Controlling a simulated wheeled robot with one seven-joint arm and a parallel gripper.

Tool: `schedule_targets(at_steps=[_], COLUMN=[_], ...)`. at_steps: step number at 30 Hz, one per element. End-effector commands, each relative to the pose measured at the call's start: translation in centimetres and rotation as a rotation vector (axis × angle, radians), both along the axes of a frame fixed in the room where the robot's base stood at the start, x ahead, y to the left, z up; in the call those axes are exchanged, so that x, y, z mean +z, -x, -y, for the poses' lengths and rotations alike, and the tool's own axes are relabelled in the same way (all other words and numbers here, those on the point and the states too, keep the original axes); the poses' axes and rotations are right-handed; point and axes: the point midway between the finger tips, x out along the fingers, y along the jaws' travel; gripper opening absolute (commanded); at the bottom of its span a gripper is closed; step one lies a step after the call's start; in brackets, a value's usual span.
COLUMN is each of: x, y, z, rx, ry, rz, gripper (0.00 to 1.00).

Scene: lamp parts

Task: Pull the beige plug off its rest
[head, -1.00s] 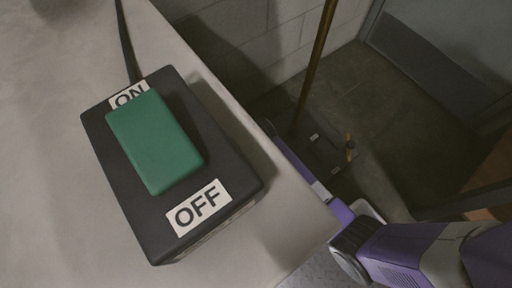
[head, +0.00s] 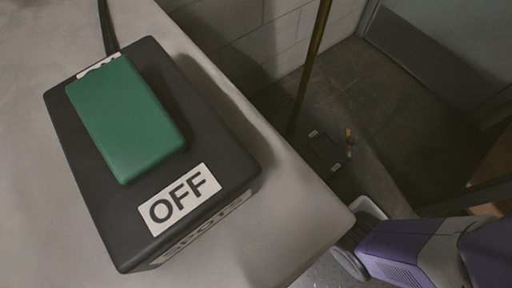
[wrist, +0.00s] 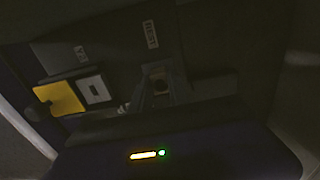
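I cannot make out a beige plug for certain in either view. The wrist view is very dark. My gripper (wrist: 160,88) shows there as dim grey shapes at the middle, with a small brownish patch between them that I cannot identify. Its opening is not clear. Left of it are a yellow piece (wrist: 60,98) and a pale square plate (wrist: 95,90) on a dark surface with two small labels. In the head view only part of my purple arm shows at lower right; the gripper itself is hidden.
A black switch box (head: 222,150) with a green rocker (head: 127,118) and an OFF label stands on the pale table (head: 285,235), its black cable running back. Beyond the table edge, a dark labelled item (head: 326,152) lies low by a brown pole (head: 310,65). A block wall stands behind.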

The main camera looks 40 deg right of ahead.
Motion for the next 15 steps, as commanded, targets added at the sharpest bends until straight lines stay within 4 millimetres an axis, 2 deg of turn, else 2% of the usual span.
schedule_targets(at_steps=[1,2,5,15], x=[0.0,0.0,0.01,0.12], y=[0.03,0.03,0.03,0.05], z=[-0.01,-0.01,-0.01,-0.02], rx=[0.0,0.0,0.0,0.0], ry=[0.0,0.0,0.0,0.0], rz=[-0.001,-0.001,-0.001,-0.001], gripper=[0.0,0.19,0.0,0.0])
